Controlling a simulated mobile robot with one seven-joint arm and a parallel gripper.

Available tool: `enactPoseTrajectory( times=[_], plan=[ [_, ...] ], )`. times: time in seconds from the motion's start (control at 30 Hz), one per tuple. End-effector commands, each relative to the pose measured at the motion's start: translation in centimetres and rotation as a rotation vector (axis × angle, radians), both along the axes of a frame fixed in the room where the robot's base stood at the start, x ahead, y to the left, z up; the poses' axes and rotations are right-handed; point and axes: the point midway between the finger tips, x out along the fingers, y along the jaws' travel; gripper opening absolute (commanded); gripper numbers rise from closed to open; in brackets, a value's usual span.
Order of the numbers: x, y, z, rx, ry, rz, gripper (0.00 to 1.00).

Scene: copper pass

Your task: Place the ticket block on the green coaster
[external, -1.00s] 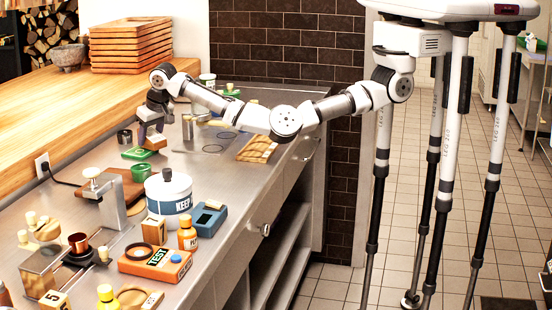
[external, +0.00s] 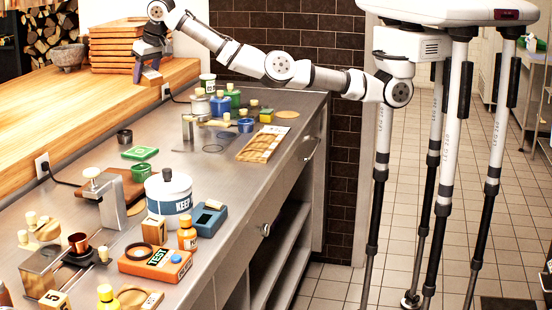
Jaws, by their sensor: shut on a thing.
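My gripper (external: 150,76) is high above and behind the coaster, in front of the stacked wooden trays. It is shut on a small block, which I take to be the ticket block (external: 153,78).
A dark cup (external: 125,137) stands behind the coaster, and a green cup (external: 141,172) and a white KEEP tub (external: 168,196) stand in front. Jars and a wooden board (external: 263,145) are farther right. The counter right of the coaster is clear.

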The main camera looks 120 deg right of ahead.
Motion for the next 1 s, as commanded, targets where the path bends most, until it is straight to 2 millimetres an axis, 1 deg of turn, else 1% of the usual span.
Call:
enactPoseTrajectory(
  times=[0.2, 0.3, 0.4, 0.47, 0.8, 0.9, 1.0],
  plan=[
    [0.1, 0.1, 0.3, 0.005, -0.003, 0.216, 0.20],
    [0.2, 0.1, 0.3, 0.001, -0.003, 0.295, 0.20],
    [0.2, 0.2, -0.4, -0.001, -0.002, 0.339, 0.20],
    [0.3, 0.2, -1.3, -0.001, -0.001, 0.348, 0.20],
    [0.2, 0.3, -10.1, -0.001, 0.001, 0.349, 0.20],
    [0.2, 0.2, -12.3, -0.002, 0.000, 0.348, 0.20],
    [0.1, 0.2, -14.1, -0.003, 0.001, 0.347, 0.20]
  ],
)
